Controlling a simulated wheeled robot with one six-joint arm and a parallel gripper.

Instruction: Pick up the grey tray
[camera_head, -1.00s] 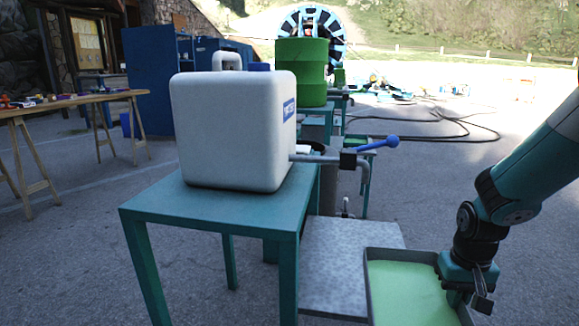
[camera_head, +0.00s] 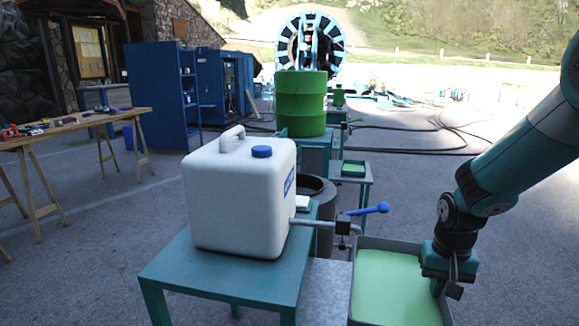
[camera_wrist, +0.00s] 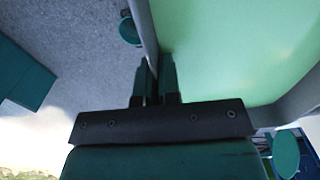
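The grey tray (camera_head: 390,242) is at the lower right of the head view, with a pale green inside; its near end is cut off by the picture edge. My gripper (camera_head: 444,284) is at the tray's right wall. In the wrist view, the tray's wall (camera_wrist: 147,32) runs between the two fingers of my gripper (camera_wrist: 156,75), which look closed on it. The tray looks level and raised above the ground.
A white jug (camera_head: 235,205) with a blue cap stands on a teal table (camera_head: 215,285) left of the tray. A blue-handled lever (camera_head: 372,210) sticks out close behind the tray. A green drum (camera_head: 300,105) stands farther back. Open pavement lies to the right.

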